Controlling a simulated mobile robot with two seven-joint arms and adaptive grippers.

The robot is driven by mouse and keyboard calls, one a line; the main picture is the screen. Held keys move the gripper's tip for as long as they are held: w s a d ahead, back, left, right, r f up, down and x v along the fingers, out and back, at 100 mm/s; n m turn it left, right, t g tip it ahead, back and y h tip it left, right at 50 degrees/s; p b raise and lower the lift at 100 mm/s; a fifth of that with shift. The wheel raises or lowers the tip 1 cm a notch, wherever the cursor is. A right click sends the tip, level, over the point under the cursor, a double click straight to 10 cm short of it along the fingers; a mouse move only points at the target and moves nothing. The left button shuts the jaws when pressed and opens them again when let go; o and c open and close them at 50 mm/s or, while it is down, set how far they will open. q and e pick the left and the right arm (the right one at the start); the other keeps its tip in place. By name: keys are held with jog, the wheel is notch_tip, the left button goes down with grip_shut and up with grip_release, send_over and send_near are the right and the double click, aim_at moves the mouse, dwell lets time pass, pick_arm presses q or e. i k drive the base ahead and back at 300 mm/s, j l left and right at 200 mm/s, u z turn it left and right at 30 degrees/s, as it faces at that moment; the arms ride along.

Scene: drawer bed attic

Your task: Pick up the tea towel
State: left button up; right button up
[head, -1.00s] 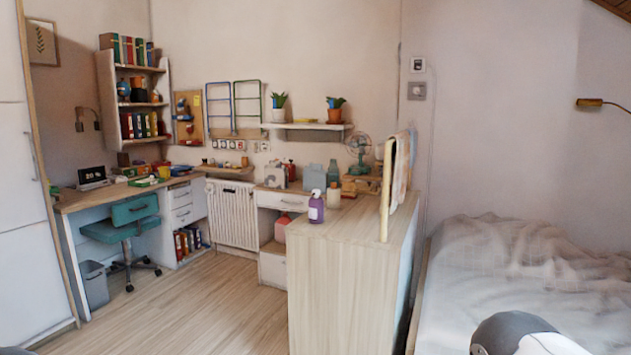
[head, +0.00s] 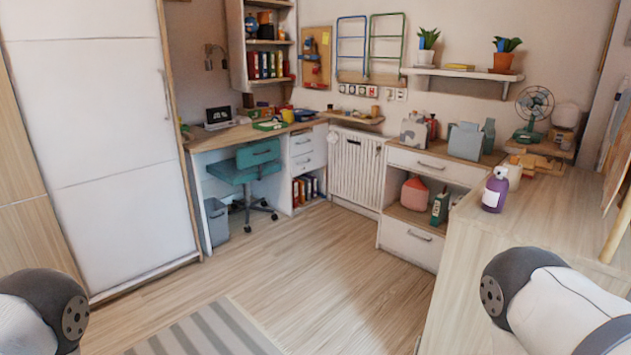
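A light cloth (head: 618,140) hangs at the right edge of the head view, beside a wooden post on the counter. It is cut off by the picture edge, and I cannot tell for sure that it is the tea towel. Neither of my grippers is in view. Only rounded upper parts of my arms show, at the bottom left and bottom right.
A wooden counter (head: 535,205) is on the right, with a purple bottle (head: 495,190) on it. A desk (head: 235,133), a teal chair (head: 250,168) and a grey bin (head: 217,221) stand further back. The wooden floor (head: 310,250) is clear; a striped rug (head: 210,330) lies in front.

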aim_at(467, 141)
jog(key=i+j, duration=0.1)
jog(key=i, duration=0.5)
jog(key=i+j, duration=0.1)
jog(key=i, duration=0.5)
jog(key=i+j+z, duration=0.1)
jog(key=i, duration=0.5)
jog(key=i+j, duration=0.15)
jog(key=i, duration=0.45)
